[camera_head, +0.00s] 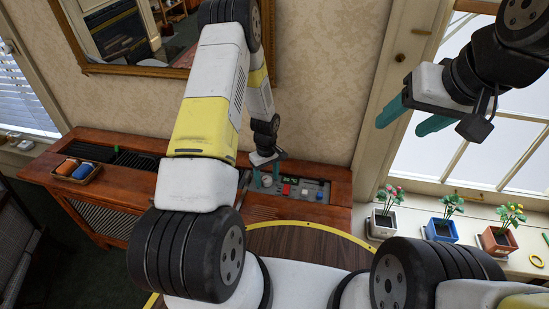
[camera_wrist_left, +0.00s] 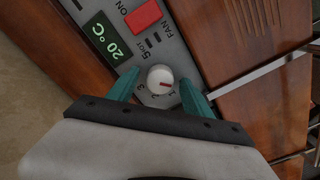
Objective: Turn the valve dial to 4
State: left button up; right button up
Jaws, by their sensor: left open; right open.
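The valve dial (camera_wrist_left: 160,79) is a round white knob with a red mark, set in a grey control panel (camera_head: 309,196). In the left wrist view the red mark points to the right of the picture; small numerals ring the knob, some too blurred to read surely. My left gripper (camera_wrist_left: 161,93) is open, with one teal finger on each side of the dial; I cannot tell whether they touch it. In the head view my left gripper (camera_head: 266,180) is over the panel's left part. My right gripper (camera_head: 404,121) is open and empty, raised before the window.
The panel also has a green 20°C display (camera_wrist_left: 107,38) and a red fan switch (camera_wrist_left: 143,16). The panel sits in a wooden cabinet (camera_head: 335,219). A tray (camera_head: 75,171) stands left; potted flowers (camera_head: 441,229) line the sill at right.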

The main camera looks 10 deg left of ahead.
pick_arm(q)
grip_shut()
